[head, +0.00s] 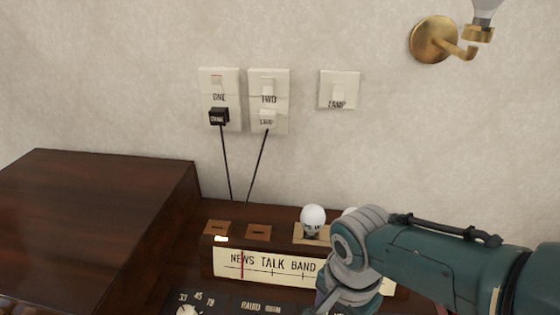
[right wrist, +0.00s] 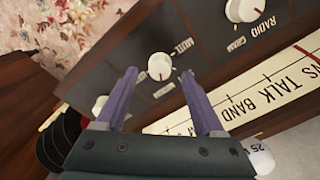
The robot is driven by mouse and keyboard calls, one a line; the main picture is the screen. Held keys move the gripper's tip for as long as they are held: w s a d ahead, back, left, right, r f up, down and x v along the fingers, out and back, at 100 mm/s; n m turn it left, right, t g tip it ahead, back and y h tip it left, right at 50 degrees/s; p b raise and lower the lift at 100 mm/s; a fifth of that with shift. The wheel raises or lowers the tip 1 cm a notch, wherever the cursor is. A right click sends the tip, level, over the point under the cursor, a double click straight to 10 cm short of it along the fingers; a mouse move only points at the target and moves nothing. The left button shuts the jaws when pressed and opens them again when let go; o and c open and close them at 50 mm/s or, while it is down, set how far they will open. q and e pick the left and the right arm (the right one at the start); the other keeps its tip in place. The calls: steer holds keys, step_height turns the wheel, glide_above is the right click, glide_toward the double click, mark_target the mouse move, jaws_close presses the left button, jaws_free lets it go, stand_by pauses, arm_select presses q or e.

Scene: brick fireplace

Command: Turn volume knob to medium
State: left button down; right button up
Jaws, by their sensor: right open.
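In the right wrist view a white round knob (right wrist: 159,66) with a small red mark sits on the dark radio panel, with a "MUTE" label beside it. My right gripper (right wrist: 159,76) is open, its two purple fingers on either side of this knob in the picture. Whether they touch it I cannot tell. The radio (head: 275,265) with its "NEWS TALK BAND" dial stands below the wall in the head view. My left gripper is not in view.
Another white knob (right wrist: 245,8) is near "RADIO GRAM". A speed knob (head: 187,311) is at the lower edge of the head view. A raised wooden cabinet (head: 90,220) stands left. Black cords run down from wall switches (head: 268,100).

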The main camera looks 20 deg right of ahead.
arm_select(q)
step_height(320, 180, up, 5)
steer(key=p, duration=0.4)
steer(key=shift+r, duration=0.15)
arm_select(e)
step_height(320, 180, up, 7)
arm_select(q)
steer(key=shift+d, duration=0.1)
arm_select(e)
steer(key=s+a+r+n+t+p, duration=0.1)
steer(key=s+r+n+t+p, duration=0.1)
steer(key=s+r+n, duration=0.65)
steer(key=s+r+n+t+p, duration=0.2)
steer(key=s+r+n, duration=0.3)
steer(key=r+n, duration=0.55)
arm_select(q)
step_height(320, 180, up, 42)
steer(key=p, duration=3.8)
arm_select(e)
step_height(320, 180, up, 39)
steer(key=m, duration=0.2)
steer(key=shift+w+r, duration=0.2)
steer(key=shift+w, duration=0.25)
